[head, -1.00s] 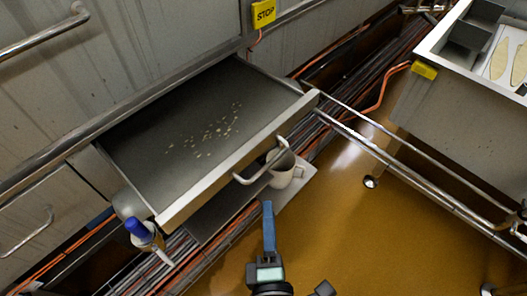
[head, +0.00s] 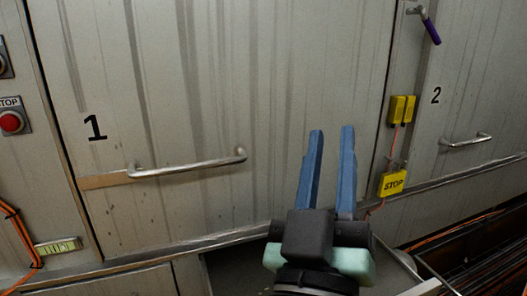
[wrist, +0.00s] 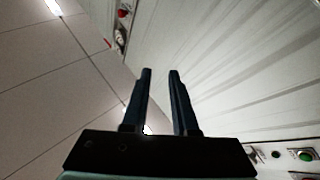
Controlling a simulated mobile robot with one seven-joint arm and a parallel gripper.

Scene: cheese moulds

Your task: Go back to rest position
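My gripper (head: 330,140) is raised in front of the metal cabinet wall in the head view. Its two blue fingers point up and stand apart with nothing between them. In the wrist view my gripper (wrist: 160,75) is also empty, with a gap between the dark fingers. The wrist view looks up past the fingers at the ribbed wall (wrist: 225,70) and the tiled ceiling (wrist: 50,90).
Door 1 has a long bar handle (head: 190,167) left of my gripper. Door 2 has a handle (head: 465,140) at the right. An open drawer (head: 405,288) shows partly below.

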